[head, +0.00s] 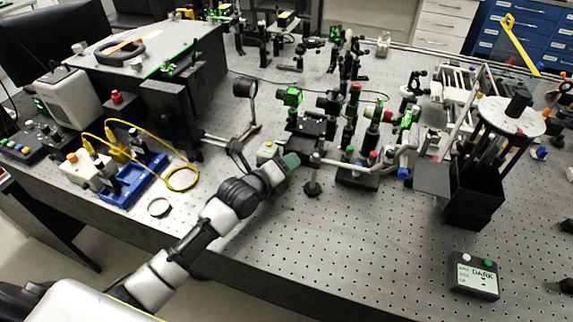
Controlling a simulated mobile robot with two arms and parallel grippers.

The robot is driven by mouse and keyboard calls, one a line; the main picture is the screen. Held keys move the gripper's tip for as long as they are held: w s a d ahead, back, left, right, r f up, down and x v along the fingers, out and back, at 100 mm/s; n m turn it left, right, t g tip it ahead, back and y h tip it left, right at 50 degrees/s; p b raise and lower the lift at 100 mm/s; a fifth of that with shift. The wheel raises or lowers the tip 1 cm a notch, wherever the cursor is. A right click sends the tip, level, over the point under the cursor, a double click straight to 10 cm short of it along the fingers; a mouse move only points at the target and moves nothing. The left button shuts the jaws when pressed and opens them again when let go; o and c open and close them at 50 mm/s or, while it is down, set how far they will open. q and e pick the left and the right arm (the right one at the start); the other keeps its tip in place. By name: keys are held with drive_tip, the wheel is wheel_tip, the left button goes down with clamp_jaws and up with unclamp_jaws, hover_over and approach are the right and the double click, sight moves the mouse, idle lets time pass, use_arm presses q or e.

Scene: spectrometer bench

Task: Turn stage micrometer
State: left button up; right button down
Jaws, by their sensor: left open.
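My left arm reaches in from the lower left across the bench. Its gripper (291,160) is at the near side of a small dark stage (312,127) with a flat top, near the middle of the bench. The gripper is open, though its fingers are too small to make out. A silver rod-like part (330,162) runs to the right from beside the gripper. I cannot tell whether this is the micrometer, or whether the gripper touches it. My right gripper is not in view.
Optics on posts (352,105) crowd the area behind and right of the stage. A round lens holder (245,89) stands to its left. A yellow cable (182,178) lies at left. A box reading DARK (474,277) sits at front right. The front middle of the perforated bench is clear.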

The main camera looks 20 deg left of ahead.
use_arm(q)
clamp_jaws()
idle(0.3)
